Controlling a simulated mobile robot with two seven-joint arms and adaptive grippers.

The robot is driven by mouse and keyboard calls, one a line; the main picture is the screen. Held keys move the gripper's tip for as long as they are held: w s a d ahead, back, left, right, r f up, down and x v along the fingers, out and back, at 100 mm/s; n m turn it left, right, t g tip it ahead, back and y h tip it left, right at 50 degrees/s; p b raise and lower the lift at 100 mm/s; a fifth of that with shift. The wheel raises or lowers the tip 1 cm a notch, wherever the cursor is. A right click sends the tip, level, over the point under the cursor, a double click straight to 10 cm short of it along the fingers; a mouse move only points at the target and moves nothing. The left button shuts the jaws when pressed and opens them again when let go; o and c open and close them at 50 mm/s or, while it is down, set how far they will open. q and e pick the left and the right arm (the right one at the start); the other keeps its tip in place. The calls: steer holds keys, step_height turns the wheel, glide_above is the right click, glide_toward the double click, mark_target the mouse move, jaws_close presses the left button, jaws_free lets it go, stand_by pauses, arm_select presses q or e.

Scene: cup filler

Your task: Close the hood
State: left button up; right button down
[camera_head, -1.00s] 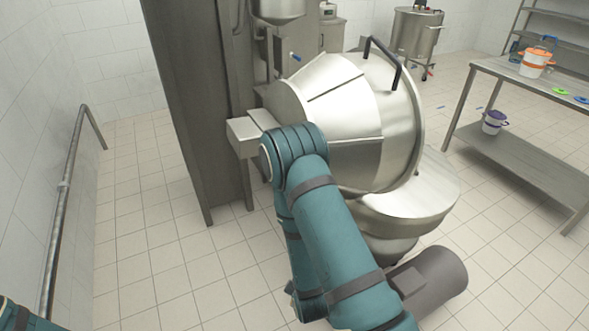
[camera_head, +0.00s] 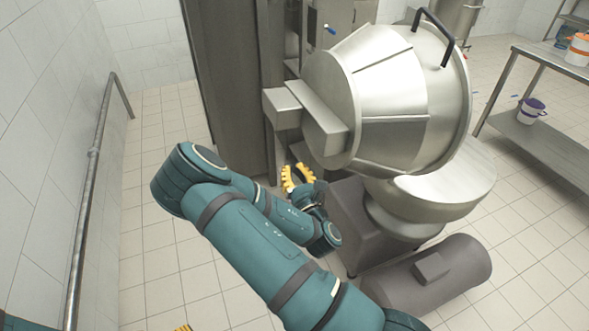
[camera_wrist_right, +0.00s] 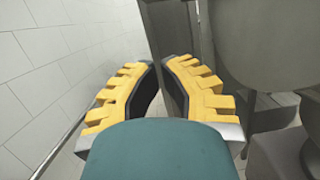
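The hood (camera_head: 388,80) is a large conical metal cover with a black handle (camera_head: 436,36) on its upper rim. It stands tilted up above the round metal bowl (camera_head: 440,192) of the machine. My right gripper (camera_head: 294,177) has yellow fingers and is low, left of and below the hood, apart from it. In the right wrist view the gripper (camera_wrist_right: 161,75) shows a narrow gap between its fingers and nothing in it. A yellow bit of my left gripper (camera_head: 183,328) shows at the bottom edge; its fingers are mostly cut off.
A tall grey cabinet (camera_head: 228,80) stands behind, with a metal block (camera_head: 282,108) at the hood's pivot side. A motor cylinder (camera_head: 455,265) lies low in front of the bowl. A rail (camera_head: 93,180) runs along the left wall. A shelf table (camera_head: 545,140) is at right; floor between is clear.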

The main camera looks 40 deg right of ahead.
steer(key=w+d+r+p, duration=0.1)
steer(key=w+d+r, duration=0.1)
steer(key=w+r, duration=0.3)
steer(key=shift+w+r, duration=0.25)
steer(key=shift+w, duration=0.45)
steer(key=shift+r, duration=0.1)
